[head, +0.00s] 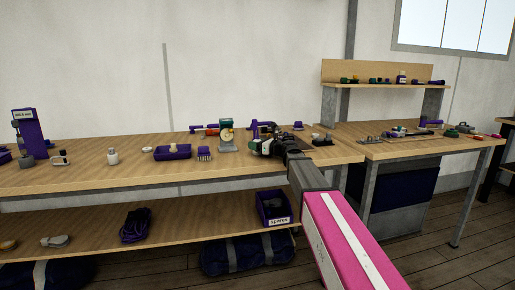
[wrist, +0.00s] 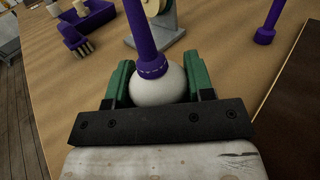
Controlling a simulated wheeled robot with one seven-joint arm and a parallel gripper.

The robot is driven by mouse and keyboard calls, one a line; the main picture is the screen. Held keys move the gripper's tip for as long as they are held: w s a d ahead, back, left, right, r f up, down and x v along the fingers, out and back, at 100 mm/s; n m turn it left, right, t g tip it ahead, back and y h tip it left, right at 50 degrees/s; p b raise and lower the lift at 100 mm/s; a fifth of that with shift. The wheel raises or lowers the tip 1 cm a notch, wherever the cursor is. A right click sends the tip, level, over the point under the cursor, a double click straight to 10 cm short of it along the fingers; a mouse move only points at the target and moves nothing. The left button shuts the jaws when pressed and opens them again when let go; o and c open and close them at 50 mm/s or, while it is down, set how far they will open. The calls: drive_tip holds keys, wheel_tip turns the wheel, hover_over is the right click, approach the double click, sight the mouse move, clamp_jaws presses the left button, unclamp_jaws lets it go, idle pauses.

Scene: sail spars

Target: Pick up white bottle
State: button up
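My gripper (head: 265,147) is over the right end of the long bench, its green fingers pointing left in the head view. In the wrist view a rounded white object (wrist: 158,90) lies between the fingers of the gripper (wrist: 160,82), close to both pads; whether they press on it is unclear. A purple rod with a collar (wrist: 149,55) stands over its far side. Whether this white object is a bottle cannot be told. A small white bottle (head: 113,157) stands upright on the bench at left. Another small white bottle (head: 401,77) stands on the raised shelf at right.
A purple tray (head: 173,153), a brush (head: 204,154) and a grey stand with a spool (head: 227,137) are left of my gripper. The right bench (head: 400,150) holds several tools. A purple bin (head: 273,207) sits on the lower shelf. Bare wood lies around the left bottle.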

drive_tip(key=shift+c, duration=0.9)
drive_tip(key=shift+r, duration=0.1)
